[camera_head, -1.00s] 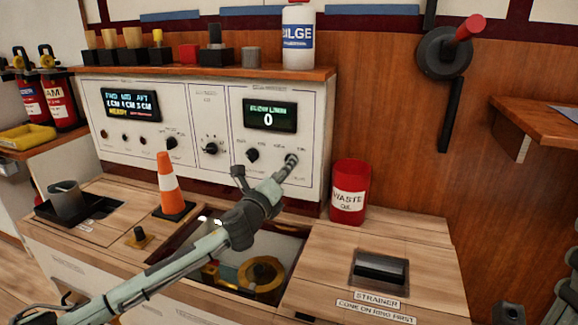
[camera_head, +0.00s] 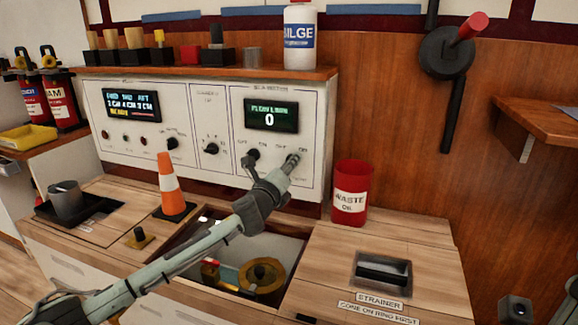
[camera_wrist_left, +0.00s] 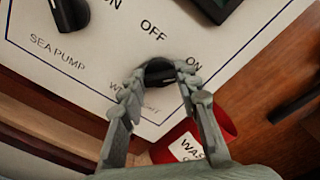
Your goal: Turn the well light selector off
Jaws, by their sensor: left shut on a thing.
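The well light selector is a small black knob (camera_wrist_left: 158,72) on the white panel in the left wrist view, between the fingers of my left gripper (camera_wrist_left: 162,82). The fingers are shut on it, one on each side. The words OFF and ON are printed above it, and its own label is partly covered by a finger. Which way the knob points I cannot tell. In the head view my left gripper (camera_head: 292,160) reaches the lower right of the right-hand panel and covers the selector.
The black sea pump knob (camera_head: 252,156) sits close left of my gripper. A red waste oil can (camera_head: 351,210) stands to the right below the panel. An orange cone (camera_head: 168,180) stands left of my arm, beside an open well (camera_head: 285,243) in the counter.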

